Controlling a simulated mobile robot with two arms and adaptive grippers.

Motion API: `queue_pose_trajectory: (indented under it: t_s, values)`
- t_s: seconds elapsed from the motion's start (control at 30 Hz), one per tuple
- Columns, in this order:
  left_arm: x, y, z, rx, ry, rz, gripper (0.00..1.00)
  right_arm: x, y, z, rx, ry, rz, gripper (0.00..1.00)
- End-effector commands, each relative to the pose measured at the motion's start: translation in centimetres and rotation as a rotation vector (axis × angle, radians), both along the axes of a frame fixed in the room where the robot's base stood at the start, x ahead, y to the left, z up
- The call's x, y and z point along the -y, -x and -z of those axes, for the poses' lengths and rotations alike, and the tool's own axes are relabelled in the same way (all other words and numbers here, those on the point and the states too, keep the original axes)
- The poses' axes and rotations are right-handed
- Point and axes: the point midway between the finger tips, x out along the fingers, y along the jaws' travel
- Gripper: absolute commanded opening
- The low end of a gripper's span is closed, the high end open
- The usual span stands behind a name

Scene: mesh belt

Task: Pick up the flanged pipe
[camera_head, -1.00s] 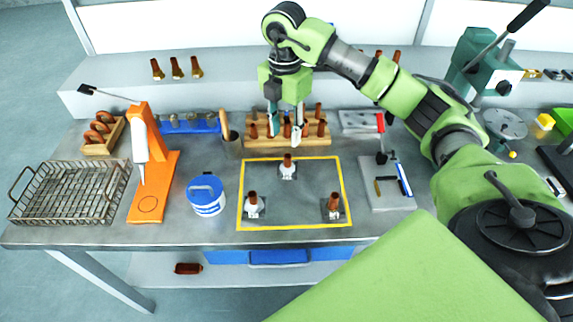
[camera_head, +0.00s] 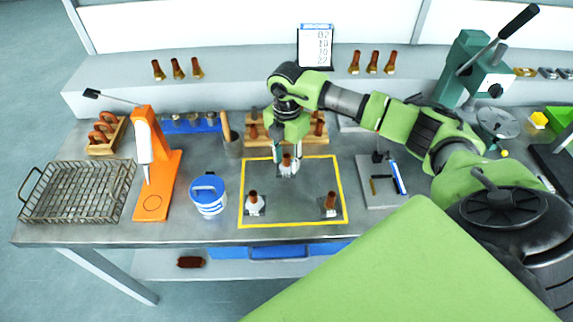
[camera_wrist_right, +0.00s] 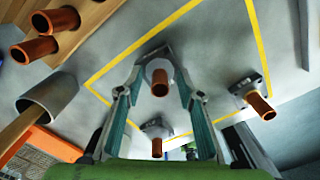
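Three flanged pipes, copper tubes on pale flange bases, stand upright inside a yellow outline on the bench: one at the back (camera_head: 287,168), one front left (camera_head: 254,204), one front right (camera_head: 330,204). My right gripper (camera_head: 288,157) is low over the back pipe, fingers pointing down. In the right wrist view its open fingers (camera_wrist_right: 158,76) lie on either side of a flanged pipe (camera_wrist_right: 158,84), with gaps visible at both sides. The other two pipes also show there, one at the right (camera_wrist_right: 259,103) and one lower down (camera_wrist_right: 156,146). My left gripper is not in view.
A wooden rack (camera_head: 258,143) of copper tubes stands just behind the gripper. A blue-white tub (camera_head: 208,197), an orange press (camera_head: 160,185) and a wire basket (camera_head: 75,190) are at left. A grey plate (camera_head: 382,190) with tools lies at right. Bench between the front pipes is clear.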

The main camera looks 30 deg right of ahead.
Motion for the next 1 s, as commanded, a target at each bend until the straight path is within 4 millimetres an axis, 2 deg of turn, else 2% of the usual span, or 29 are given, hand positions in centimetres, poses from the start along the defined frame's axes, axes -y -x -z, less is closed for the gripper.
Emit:
queue_pose_trajectory:
  t_s: [0.07, 0.1, 0.2, 0.57, 0.73, 0.87, 1.0]
  values:
    - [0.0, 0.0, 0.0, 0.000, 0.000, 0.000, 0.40, 0.0, 0.0, 0.0, 0.000, 0.000, 0.000, 0.32]
    - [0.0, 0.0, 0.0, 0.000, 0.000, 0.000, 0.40, 0.0, 0.0, 0.0, 0.000, 0.000, 0.000, 0.21]
    - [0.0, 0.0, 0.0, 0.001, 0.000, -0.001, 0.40, 0.0, 0.0, 0.0, 0.000, 0.000, 0.000, 0.00]
    - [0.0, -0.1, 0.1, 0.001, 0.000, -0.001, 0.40, 0.0, -0.1, -0.2, 0.003, -0.001, 0.000, 0.00]
    - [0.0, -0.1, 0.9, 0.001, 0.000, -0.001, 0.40, 0.0, -0.2, -1.0, 0.005, -0.001, 0.001, 0.00]
    - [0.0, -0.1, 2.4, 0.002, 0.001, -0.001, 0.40, 0.0, -0.3, -2.6, 0.009, -0.002, 0.000, 0.00]
    - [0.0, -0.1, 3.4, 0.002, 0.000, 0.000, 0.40, -1.7, 1.5, -5.7, 0.010, -0.001, -0.007, 0.00]
